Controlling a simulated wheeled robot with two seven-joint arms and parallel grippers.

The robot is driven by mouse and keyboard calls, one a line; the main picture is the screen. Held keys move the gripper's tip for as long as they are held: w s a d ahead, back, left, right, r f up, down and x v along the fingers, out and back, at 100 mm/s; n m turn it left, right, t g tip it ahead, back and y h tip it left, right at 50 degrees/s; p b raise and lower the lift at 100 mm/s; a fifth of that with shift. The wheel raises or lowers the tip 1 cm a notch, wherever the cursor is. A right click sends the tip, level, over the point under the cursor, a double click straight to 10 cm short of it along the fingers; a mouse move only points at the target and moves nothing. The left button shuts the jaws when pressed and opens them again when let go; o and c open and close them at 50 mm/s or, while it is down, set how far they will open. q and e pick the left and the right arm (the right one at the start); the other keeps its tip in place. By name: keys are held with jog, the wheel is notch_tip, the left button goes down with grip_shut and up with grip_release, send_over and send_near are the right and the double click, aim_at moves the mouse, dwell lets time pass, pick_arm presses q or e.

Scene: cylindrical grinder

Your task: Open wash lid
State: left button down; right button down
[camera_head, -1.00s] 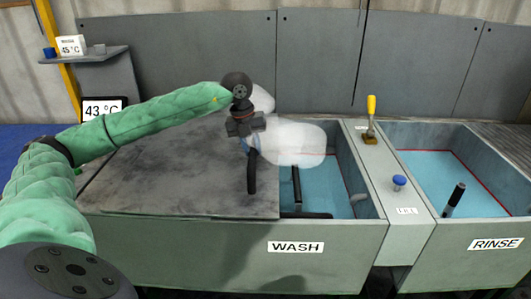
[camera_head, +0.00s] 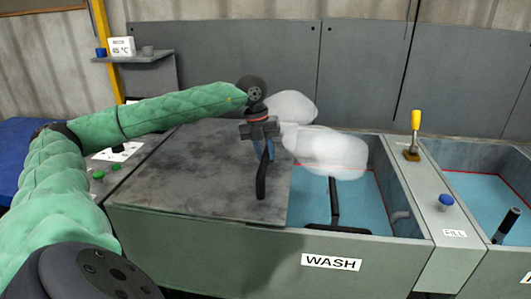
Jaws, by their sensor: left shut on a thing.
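The wash lid (camera_head: 190,175) is a flat, stained grey panel lying over the left part of the wash tank (camera_head: 200,235). The right part of the tank stands uncovered and shows blue water (camera_head: 365,205). A black upright handle (camera_head: 262,183) stands near the lid's right edge. My left gripper (camera_head: 263,150) points down and is shut on the upper part of this handle. The fingertips are partly hidden by the gripper body. My right gripper is not in view.
White steam (camera_head: 325,150) hangs over the tank opening behind the gripper. A yellow lever (camera_head: 414,125) and a blue knob (camera_head: 446,202) stand on the divider at the right. A grey wall panel (camera_head: 220,70) closes the back.

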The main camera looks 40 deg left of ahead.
pick_arm(q)
jog(key=c, duration=1.2)
grip_release()
jog(key=shift+c, duration=0.2)
notch_tip(320, 180, up, 8)
jog(key=a, duration=0.1)
jog(key=shift+s+a+f+b, duration=0.15)
jog(key=shift+s+a+b, duration=0.05)
jog(key=shift+s+b, duration=0.25)
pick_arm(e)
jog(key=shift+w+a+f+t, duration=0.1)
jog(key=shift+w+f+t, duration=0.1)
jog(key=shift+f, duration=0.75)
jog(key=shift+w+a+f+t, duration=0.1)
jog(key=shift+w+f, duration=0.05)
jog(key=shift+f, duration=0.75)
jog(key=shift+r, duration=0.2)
